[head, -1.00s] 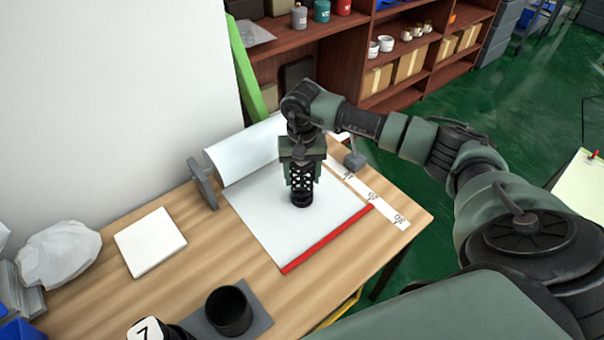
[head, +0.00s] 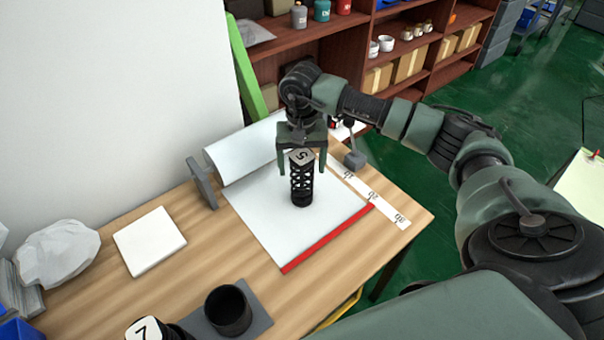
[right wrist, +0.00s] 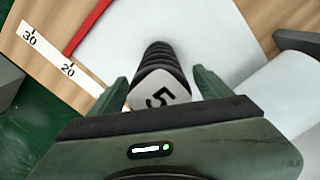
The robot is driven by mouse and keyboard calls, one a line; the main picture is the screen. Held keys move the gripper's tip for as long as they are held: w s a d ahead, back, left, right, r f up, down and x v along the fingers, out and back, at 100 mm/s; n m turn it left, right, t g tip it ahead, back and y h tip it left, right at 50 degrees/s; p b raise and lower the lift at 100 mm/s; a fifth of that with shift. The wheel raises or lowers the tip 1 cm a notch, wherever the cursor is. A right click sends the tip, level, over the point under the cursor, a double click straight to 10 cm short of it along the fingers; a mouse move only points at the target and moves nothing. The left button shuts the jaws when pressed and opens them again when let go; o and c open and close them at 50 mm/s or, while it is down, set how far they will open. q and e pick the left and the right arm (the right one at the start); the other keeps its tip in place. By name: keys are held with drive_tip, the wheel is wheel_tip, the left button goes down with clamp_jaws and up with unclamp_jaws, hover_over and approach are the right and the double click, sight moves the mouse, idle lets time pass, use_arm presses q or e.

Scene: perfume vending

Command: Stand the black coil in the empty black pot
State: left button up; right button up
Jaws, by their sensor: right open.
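A black coil (head: 301,184) with a white cap marked 5 stands upright on the white sheet (head: 262,232). It also shows in the right wrist view (right wrist: 158,58), between my fingers. My right gripper (head: 297,170) is open, with its fingers on either side of the coil's top and no visible grip on it. The empty black pot (head: 228,313) stands on a grey plate (head: 262,318) at the table's near edge. My left gripper is not in view.
Another black item with a white cap marked 7 (head: 145,329) stands left of the pot. A white square tile (head: 149,241) and a crumpled white lump (head: 58,254) lie at the left. A grey upright holder (head: 202,184) and a numbered strip (head: 372,197) flank the sheet.

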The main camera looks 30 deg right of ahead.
wheel_tip(320, 180, up, 8)
drive_tip(key=shift+r+b, duration=0.2)
drive_tip(key=shift+b, duration=0.25)
idle(0.3)
